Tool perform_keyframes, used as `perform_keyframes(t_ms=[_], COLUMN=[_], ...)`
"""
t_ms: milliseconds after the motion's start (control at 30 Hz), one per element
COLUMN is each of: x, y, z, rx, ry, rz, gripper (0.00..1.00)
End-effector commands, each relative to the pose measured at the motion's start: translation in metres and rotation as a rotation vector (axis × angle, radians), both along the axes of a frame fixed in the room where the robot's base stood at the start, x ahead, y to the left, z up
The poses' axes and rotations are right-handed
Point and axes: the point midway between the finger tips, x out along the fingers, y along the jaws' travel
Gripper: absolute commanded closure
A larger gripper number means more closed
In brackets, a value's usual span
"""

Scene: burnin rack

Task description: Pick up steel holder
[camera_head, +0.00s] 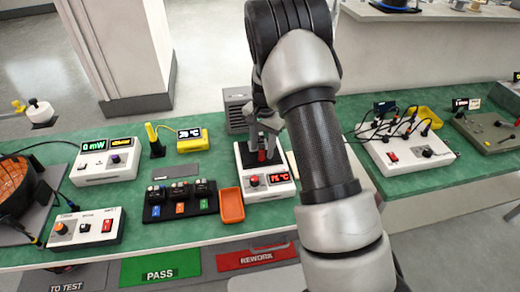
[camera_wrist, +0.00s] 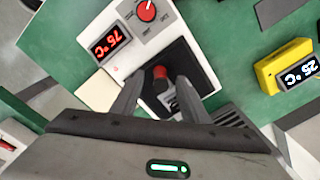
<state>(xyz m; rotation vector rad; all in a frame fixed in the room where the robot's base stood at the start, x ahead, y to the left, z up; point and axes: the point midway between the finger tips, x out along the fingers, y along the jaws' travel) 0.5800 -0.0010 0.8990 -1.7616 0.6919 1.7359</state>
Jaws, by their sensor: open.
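My gripper (camera_wrist: 157,86) points down at the dark plate (camera_wrist: 204,72) of a white heater unit (camera_wrist: 123,66). It is open, with one finger on each side of a small part with a red knob (camera_wrist: 160,73) and a grey metal body (camera_wrist: 168,98), which looks like the steel holder. Whether the fingers touch it cannot be told. In the head view my gripper (camera_head: 264,132) is above the heater unit (camera_head: 267,187), and the red knob (camera_head: 262,156) shows below it. My arm and fingers hide much of the part.
An orange tray (camera_head: 231,205) and a black rack (camera_head: 180,201) with several small modules stand left of the heater unit. A yellow meter (camera_head: 190,140) is behind the rack. A wired white box (camera_head: 405,147) stands right of my arm. Green PASS (camera_head: 160,267) and red REWORK (camera_head: 256,256) zones lie in front.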

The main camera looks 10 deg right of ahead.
Motion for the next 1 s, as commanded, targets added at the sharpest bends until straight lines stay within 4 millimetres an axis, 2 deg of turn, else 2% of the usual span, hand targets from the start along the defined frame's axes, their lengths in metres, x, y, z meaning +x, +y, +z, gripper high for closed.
perform_keyframes(t_ms=[100, 267, 533, 833, 1000], x=[0.0, 0.001, 0.001, 0.001, 0.002], y=[0.0, 0.0, 0.0, 0.0, 0.0], z=[-0.01, -0.01, -0.01, -0.007, 0.017], rx=[0.0, 0.0, 0.0, 0.0, 0.0], ry=[0.0, -0.001, -0.001, -0.003, -0.006], rz=[0.0, 0.0, -0.001, -0.001, -0.001], gripper=[0.59, 0.59, 1.0, 1.0, 1.0])
